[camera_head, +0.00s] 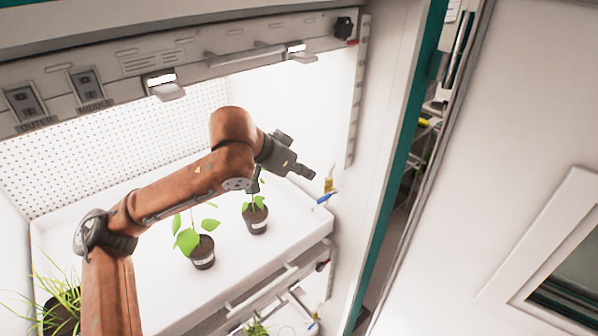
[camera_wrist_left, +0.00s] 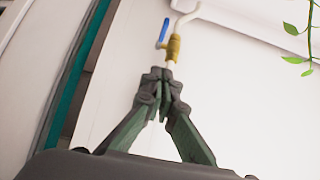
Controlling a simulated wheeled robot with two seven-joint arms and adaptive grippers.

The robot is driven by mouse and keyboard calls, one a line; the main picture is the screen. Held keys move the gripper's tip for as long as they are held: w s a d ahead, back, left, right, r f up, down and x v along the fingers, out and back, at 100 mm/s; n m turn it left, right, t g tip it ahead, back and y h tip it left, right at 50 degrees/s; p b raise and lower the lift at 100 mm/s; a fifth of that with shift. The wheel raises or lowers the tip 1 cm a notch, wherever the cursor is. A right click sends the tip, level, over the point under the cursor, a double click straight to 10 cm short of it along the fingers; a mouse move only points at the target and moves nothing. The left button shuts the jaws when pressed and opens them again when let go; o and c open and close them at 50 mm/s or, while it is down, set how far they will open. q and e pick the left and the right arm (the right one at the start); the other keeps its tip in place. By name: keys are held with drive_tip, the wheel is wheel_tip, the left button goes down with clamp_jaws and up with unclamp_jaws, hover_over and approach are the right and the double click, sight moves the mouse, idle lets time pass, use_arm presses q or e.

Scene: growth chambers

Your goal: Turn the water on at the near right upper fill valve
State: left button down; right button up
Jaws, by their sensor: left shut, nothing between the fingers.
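The near right upper fill valve is a brass body (camera_head: 328,185) with a blue lever (camera_head: 324,199) on the chamber's right side wall, above the upper tray. In the left wrist view the brass body (camera_wrist_left: 173,48) sits on a white pipe, and the blue lever (camera_wrist_left: 163,33) stands out at its left. My left gripper (camera_head: 311,174) is shut and empty, just left of the valve in the head view. In the left wrist view its closed fingertips (camera_wrist_left: 161,76) overlap the pipe just below the brass body; contact cannot be told. My right gripper is not in view.
Potted plants (camera_head: 202,252) stand on the white upper tray (camera_head: 290,258) below my left arm. A control panel with a handle bar (camera_head: 245,56) runs above the opening. A second blue lever (camera_head: 314,325) shows lower down. The door frame (camera_head: 375,170) stands right of the valve.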

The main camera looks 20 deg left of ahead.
use_arm(q)
hover_over(319, 199)
drive_tip(key=f+p, duration=0.1)
drive_tip(key=f, duration=0.4)
drive_tip(key=shift+d, duration=0.2)
drive_tip(key=f, duration=0.2)
drive_tip(key=shift+a+f, duration=0.2)
drive_tip(key=shift+f, duration=0.1)
drive_tip(key=shift+w+a+f, duration=0.1)
drive_tip(key=shift+a+f, duration=0.05)
drive_tip(key=shift+f, duration=0.5)
drive_tip(key=shift+d+r, duration=0.1)
drive_tip(key=shift+d, duration=0.1)
drive_tip(key=shift+s+d, duration=0.15)
drive_tip(key=shift+s, duration=0.1)
